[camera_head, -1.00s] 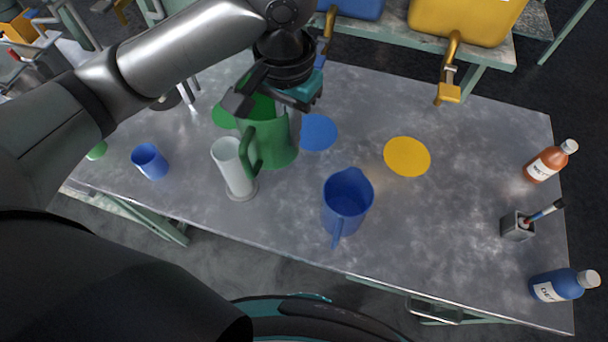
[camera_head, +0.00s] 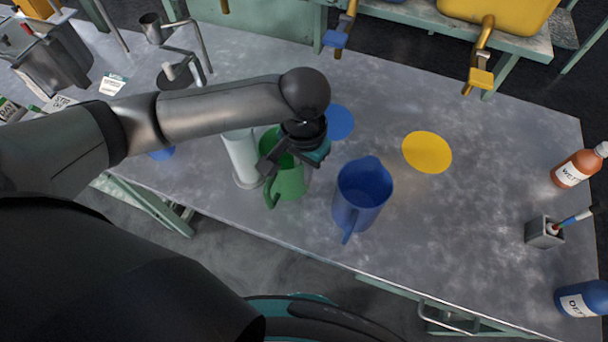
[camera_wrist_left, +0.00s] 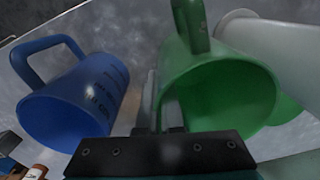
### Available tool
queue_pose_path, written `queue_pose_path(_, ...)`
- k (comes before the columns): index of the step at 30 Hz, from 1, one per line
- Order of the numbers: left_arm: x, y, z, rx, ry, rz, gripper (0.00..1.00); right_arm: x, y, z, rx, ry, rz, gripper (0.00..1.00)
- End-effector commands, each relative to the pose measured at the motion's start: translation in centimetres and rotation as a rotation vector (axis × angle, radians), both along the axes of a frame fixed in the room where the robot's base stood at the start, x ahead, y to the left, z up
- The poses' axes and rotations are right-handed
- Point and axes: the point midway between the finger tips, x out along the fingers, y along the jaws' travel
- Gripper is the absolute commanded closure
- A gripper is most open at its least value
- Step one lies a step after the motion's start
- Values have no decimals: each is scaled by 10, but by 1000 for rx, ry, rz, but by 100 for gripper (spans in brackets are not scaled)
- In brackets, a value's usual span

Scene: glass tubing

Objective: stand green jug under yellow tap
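The green jug (camera_head: 290,184) is left of the blue jug, its handle toward the front. My left gripper (camera_head: 288,152) is at its rim, the fingers closed on the jug's wall. In the left wrist view the green jug (camera_wrist_left: 222,92) is empty, beside the fingers (camera_wrist_left: 160,105). I cannot tell whether its base touches the table. The yellow tap (camera_head: 480,76) hangs from the yellow tank (camera_head: 505,12) at the back right. A yellow disc (camera_head: 427,152) lies bare on the table in front of it. My right gripper is not in view.
The blue jug (camera_head: 362,192) stands just right of the green jug. A white cylinder (camera_head: 243,160) stands close on its left. A blue disc (camera_head: 340,122) lies behind. Bottles (camera_head: 578,168) and a pen holder (camera_head: 543,232) stand at the right edge. The table around the yellow disc is clear.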

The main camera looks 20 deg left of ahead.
Motion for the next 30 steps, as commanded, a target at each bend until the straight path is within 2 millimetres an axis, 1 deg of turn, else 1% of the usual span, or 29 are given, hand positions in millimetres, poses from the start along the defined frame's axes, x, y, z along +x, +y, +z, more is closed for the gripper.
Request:
queue_pose_path(1,-1,0,-10,1,2,0,100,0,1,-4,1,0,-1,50)
queue_pose_path(3,0,0,-14,0,0,0,100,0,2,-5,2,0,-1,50)
queue_pose_path(13,0,0,-15,0,-1,0,100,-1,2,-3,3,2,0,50)
queue_pose_path(21,0,0,-15,0,-1,-1,69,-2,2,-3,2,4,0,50)
queue_pose_path(22,0,0,-15,0,-1,0,67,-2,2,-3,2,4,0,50)
queue_pose_path(30,0,0,-14,-1,-2,-1,67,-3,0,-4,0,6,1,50)
